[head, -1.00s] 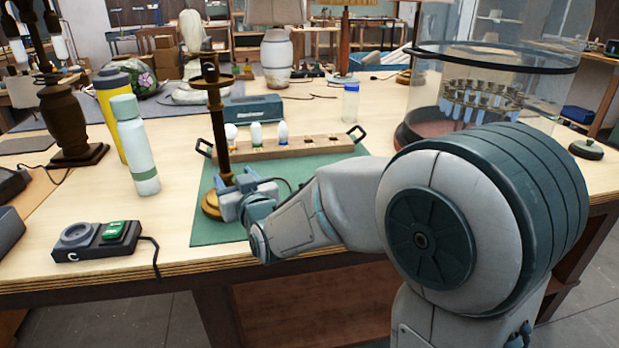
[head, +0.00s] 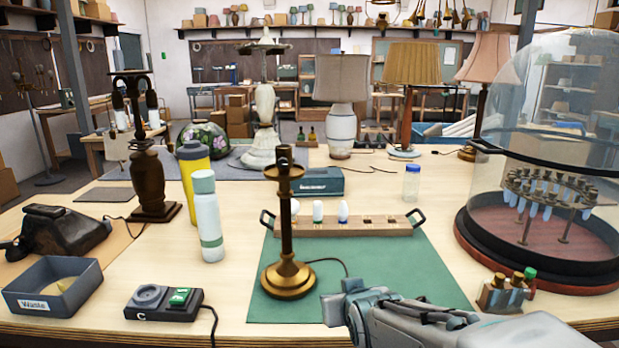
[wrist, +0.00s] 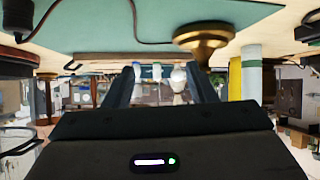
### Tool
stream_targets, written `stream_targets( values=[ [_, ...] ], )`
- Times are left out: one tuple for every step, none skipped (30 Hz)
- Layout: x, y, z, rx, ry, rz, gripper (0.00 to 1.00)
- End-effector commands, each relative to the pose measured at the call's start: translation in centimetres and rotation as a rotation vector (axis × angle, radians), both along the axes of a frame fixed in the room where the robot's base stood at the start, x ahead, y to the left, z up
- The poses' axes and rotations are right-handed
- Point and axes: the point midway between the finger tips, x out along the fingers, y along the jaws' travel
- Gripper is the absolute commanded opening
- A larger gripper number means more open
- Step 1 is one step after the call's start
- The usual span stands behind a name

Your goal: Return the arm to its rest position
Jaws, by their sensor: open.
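My gripper (head: 338,302) is at the front edge of the green mat (head: 420,275), low and to the right of the bronze lamp stand (head: 287,228). In the wrist view, which is upside down, its two dark fingers (wrist: 164,88) are spread with nothing held between them. The lamp stand is upright on the mat, with a bare top and a cord running from its base. Its brass foot also shows in the wrist view (wrist: 203,38), beside the fingers and apart from them. My forearm reaches in from the lower right of the head view.
A wooden bulb rack (head: 380,227) with several bulbs stands behind the lamp stand. A green-and-white bottle (head: 208,222), a socket box (head: 165,303) and a waste bin (head: 53,290) are to the left. A glass dome (head: 540,130) and small brass-topped fittings (head: 503,295) are to the right.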

Motion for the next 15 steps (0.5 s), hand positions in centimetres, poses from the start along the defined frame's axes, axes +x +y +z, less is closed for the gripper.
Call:
stream_targets(
  values=[
    [-1.3, -1.0, 1.4, -0.01, 0.061, -0.022, 0.51],
    [-2.0, -1.5, 1.5, -0.015, 0.103, -0.034, 0.51],
    [-3.2, -2.3, 1.7, -0.02, 0.157, -0.053, 0.51],
    [-4.0, -2.8, 1.9, -0.024, 0.2, -0.066, 0.51],
    [-5.0, -3.3, 2.1, -0.026, 0.242, -0.078, 0.51],
    [-6.2, -4.0, 2.4, -0.027, 0.298, -0.095, 0.51],
    [-7.2, -4.5, 2.6, -0.026, 0.34, -0.106, 0.51],
    [-8.2, -4.9, 2.8, -0.026, 0.381, -0.117, 0.51],
    [-9.6, -5.4, 3.2, -0.024, 0.435, -0.131, 0.51],
    [-10.5, -5.8, 3.4, -0.022, 0.472, -0.139, 0.51],
    [-11.5, -6.1, 3.6, -0.019, 0.51, -0.148, 0.51],
    [-12.7, -6.4, 3.9, -0.015, 0.556, -0.156, 0.51],
    [-13.5, -6.7, 4.1, -0.012, 0.585, -0.162, 0.51],
    [-14.2, -6.9, 4.2, -0.009, 0.613, -0.167, 0.51],
    [-15.1, -7.1, 4.4, -0.006, 0.647, -0.174, 0.51]
  ],
)
